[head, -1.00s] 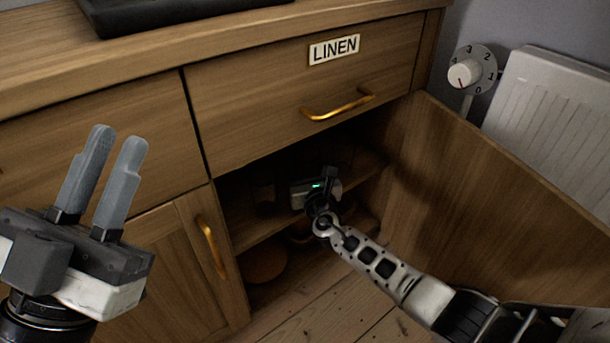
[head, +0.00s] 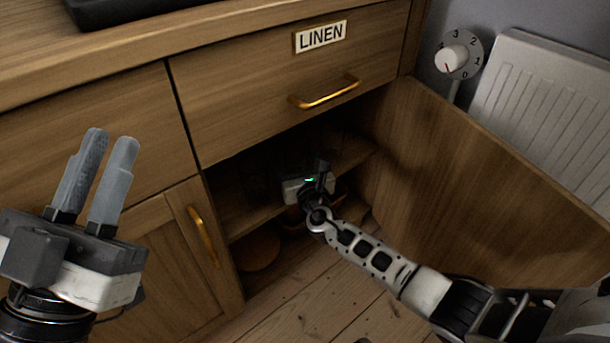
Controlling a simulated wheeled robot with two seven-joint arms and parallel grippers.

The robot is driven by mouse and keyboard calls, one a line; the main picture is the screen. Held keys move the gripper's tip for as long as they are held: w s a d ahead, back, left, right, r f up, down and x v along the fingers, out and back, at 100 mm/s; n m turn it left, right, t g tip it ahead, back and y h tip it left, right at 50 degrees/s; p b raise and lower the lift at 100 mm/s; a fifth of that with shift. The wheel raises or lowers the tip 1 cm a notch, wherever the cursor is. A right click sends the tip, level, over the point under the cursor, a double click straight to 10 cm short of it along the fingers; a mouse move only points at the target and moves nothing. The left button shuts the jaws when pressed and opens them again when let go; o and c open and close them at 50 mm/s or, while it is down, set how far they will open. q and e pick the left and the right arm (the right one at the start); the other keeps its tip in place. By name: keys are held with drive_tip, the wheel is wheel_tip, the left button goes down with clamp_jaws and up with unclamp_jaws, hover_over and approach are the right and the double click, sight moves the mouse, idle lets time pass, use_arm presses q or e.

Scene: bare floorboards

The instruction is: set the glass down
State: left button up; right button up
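I cannot make out the glass; the inside of the open cupboard is dark and my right gripper blocks part of it. My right gripper (head: 322,168) reaches into the cupboard, around the level of its shelf (head: 240,222). Its fingers are small and dark, so I cannot tell whether they are apart or hold anything. My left gripper (head: 110,140) is at the left in front of the closed cupboard door, fingers pointing up, with a gap between them and nothing in it.
The open cupboard door (head: 470,170) stands out to the right, beside my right arm. Above the opening is the shut LINEN drawer (head: 245,105) with a brass handle (head: 325,93). A round brown object (head: 260,252) sits low in the cupboard. A radiator (head: 550,110) is at the right.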

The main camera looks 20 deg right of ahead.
use_arm(q)
wheel_tip(320, 180, down, 6)
drive_tip(key=n+g+y+p, duration=0.2)
drive_tip(key=n+y, duration=0.2)
drive_tip(key=n, duration=0.2)
drive_tip(key=shift+w+p, duration=0.25)
drive_tip(key=shift+p, duration=0.15)
use_arm(e)
drive_tip(key=s, duration=1)
drive_tip(key=shift+a, duration=0.2)
drive_tip(key=shift+r, duration=0.1)
